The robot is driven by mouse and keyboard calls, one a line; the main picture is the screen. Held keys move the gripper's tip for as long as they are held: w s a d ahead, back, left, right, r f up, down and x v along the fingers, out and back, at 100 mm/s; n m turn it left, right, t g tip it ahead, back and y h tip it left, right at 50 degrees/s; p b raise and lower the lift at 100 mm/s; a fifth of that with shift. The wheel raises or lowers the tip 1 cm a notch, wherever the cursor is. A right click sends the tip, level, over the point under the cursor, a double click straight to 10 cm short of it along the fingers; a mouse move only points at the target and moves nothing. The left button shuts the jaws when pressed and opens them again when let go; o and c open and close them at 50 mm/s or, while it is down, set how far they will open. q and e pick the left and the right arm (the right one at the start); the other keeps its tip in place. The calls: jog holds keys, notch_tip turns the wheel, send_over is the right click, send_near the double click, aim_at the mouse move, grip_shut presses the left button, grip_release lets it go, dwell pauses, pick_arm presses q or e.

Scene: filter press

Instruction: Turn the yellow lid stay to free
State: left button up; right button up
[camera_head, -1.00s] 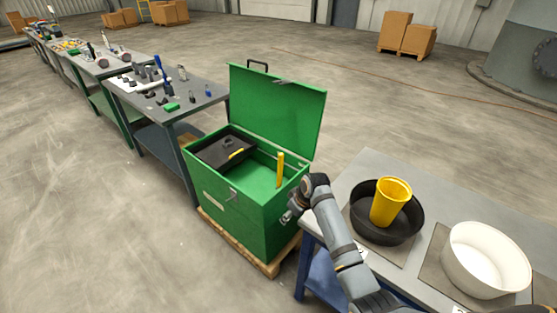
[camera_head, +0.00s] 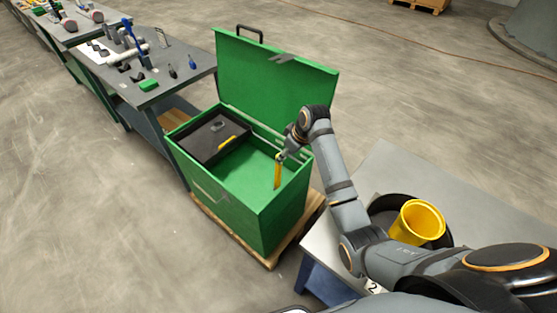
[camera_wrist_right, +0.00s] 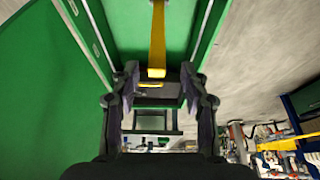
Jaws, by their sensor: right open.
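The green chest (camera_head: 240,215) stands with its lid (camera_head: 270,75) raised. The yellow lid stay (camera_head: 277,176) is a narrow bar at the chest's right side, standing steeply and slightly tilted. My right gripper (camera_head: 284,153) is at the stay's upper end, over the right wall. In the right wrist view the open right gripper (camera_wrist_right: 160,84) has a finger on each side, and the stay (camera_wrist_right: 157,40) runs down from the top edge, its end near the gap between the fingertips. I see no finger touching it. My left gripper is not in view.
A black tray (camera_head: 205,145) with a yellow handle sits in the chest's left part. At right, a table (camera_head: 395,165) bears a black pan (camera_head: 382,207) with a yellow bucket (camera_head: 418,220). A grey workbench (camera_head: 180,75) with tools stands behind left.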

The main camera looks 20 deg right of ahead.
aim_at(278, 173)
jog(key=x, duration=0.9)
jog(key=shift+w+f, duration=0.2)
jog(key=shift+f, duration=0.1)
jog(key=shift+d+f, duration=0.1)
jog(key=shift+d, duration=0.05)
jog(key=shift+c, duration=0.2)
jog(key=c, duration=0.7)
grip_shut()
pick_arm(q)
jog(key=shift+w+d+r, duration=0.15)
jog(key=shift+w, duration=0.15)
